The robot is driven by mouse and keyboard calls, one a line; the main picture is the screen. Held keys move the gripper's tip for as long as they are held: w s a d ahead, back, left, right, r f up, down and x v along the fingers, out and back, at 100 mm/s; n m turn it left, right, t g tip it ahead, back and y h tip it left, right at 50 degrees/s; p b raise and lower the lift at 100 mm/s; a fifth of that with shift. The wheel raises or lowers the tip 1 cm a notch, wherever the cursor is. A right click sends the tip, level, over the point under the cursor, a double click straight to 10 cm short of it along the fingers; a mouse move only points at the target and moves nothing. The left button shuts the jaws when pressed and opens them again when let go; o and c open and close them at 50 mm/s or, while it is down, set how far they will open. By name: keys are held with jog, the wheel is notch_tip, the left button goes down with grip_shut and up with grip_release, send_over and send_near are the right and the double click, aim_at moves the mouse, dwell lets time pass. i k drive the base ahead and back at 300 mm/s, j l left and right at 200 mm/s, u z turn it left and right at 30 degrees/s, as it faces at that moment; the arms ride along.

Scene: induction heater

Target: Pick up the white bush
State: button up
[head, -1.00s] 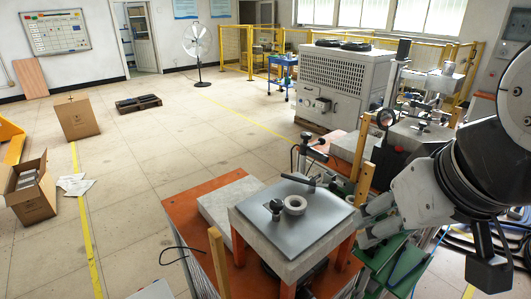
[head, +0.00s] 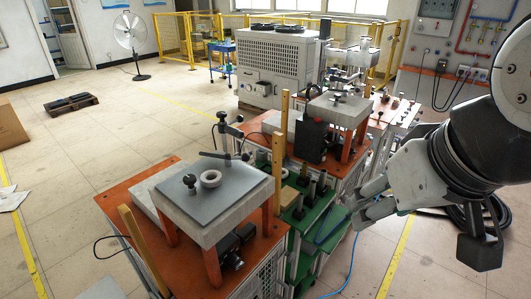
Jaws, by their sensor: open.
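The white bush (head: 210,179) is a pale ring that lies flat on the grey plate (head: 225,195) of the near workstation, hole facing up. A black knob (head: 190,181) stands on the plate just left of it, and a black handle lies behind it. My gripper (head: 355,212) is to the right of the workstation, apart from the bush, with its fingers pointing left. It is open and I see nothing between its fingers.
Yellow posts (head: 278,165) rise at the right and front of the workstation. A second workstation (head: 343,112) stands behind. A green fixture (head: 312,205) is near my gripper. The floor (head: 130,130) at left is mostly clear.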

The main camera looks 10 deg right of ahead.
aim_at(210, 178)
jog(key=i+l+u, duration=0.15)
jog(key=u, duration=0.25)
jog(key=i+l+u, duration=0.35)
jog(key=l+u, duration=0.15)
jog(key=u, duration=0.25)
jog(key=i, duration=0.05)
